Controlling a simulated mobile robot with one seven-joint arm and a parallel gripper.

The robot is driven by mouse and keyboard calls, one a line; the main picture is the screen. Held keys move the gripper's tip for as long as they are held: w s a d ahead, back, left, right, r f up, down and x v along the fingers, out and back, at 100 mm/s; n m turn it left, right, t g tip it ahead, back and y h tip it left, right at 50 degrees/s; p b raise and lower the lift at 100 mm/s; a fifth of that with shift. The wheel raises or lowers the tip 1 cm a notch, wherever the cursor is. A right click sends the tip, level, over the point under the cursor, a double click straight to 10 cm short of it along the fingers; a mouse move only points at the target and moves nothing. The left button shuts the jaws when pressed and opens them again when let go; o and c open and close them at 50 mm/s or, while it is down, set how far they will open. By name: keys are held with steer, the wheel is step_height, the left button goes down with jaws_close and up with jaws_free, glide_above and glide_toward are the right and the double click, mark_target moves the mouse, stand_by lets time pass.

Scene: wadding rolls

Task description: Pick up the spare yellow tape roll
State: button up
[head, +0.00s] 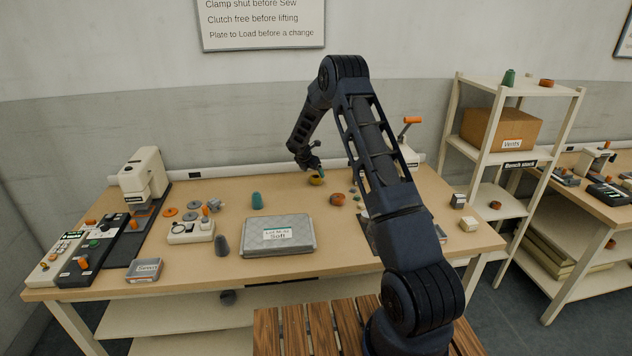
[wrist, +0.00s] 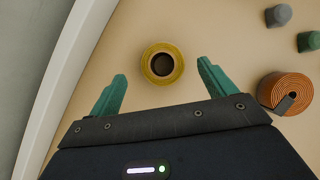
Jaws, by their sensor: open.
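The yellow tape roll (head: 316,181) stands on the table toward the back, near the wall side. In the wrist view the yellow roll (wrist: 162,64) shows from above with a dark hole in its middle. My gripper (head: 316,166) is above it in the head view. In the wrist view my gripper (wrist: 161,82) is open, with one green finger on each side of the roll's line and the roll slightly beyond the fingertips. The roll is not held, and I see clear table between it and each finger.
An orange-brown coiled roll (wrist: 285,92) lies right of my right finger, with grey (wrist: 278,15) and green (wrist: 309,41) small pieces behind. A pale raised edge (wrist: 62,75) runs along the left. A grey case (head: 279,236) lies nearer the front, and a teal cone (head: 257,200) stands left.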

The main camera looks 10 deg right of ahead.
mark_target(316, 176)
steer(key=x, duration=0.5)
steer(key=shift+s, duration=0.15)
steer(key=c, duration=1.1)
